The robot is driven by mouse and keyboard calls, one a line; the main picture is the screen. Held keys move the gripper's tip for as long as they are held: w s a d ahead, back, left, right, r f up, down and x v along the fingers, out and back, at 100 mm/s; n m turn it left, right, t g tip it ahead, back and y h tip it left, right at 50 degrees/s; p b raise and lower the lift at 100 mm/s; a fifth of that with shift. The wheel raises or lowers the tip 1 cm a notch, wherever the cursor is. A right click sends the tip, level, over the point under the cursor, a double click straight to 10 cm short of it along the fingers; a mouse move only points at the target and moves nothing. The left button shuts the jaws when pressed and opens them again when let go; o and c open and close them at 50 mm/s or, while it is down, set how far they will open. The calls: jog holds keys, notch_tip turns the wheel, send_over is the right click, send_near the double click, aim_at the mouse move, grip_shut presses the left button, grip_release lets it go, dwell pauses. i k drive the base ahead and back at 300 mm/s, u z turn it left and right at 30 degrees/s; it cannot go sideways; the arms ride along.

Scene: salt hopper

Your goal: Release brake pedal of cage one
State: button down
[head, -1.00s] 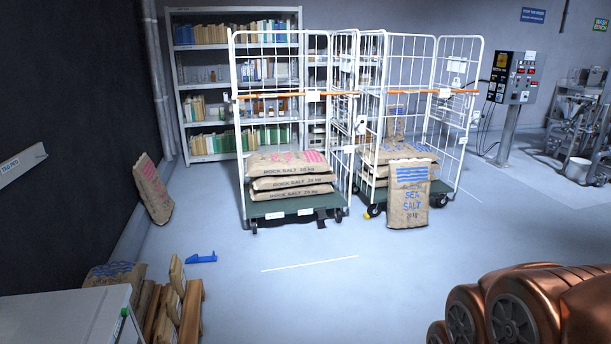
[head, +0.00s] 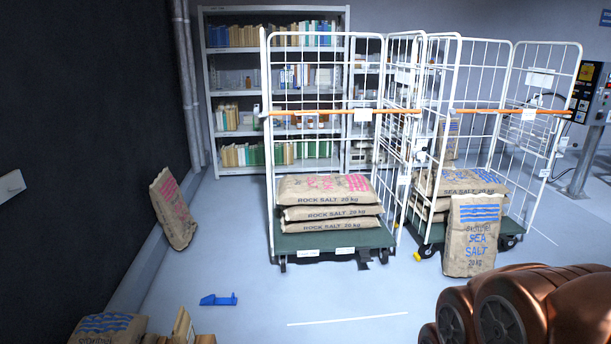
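Two white wire roll cages with green decks stand side by side in the head view. The left cage (head: 269,150) holds a stack of rock salt sacks (head: 326,203). The right cage (head: 545,150) holds sea salt sacks (head: 470,181). I cannot read which one is cage one. A small black pedal-like part (head: 363,261) sticks out low at the left cage's front right. A yellow pedal-like part (head: 418,256) shows low at the right cage's front left. Their exact positions, up or down, are too small to tell. My gripper is not in view.
A sea salt sack (head: 473,240) stands on the floor before the right cage. A blue chock-like piece (head: 219,300) lies on the floor at left. A rock salt sack (head: 173,210) leans on the left wall. Floor before the left cage is clear around a white line (head: 348,319).

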aim_at(365, 255)
jog(key=u, duration=0.15)
jog(key=i, duration=3.3)
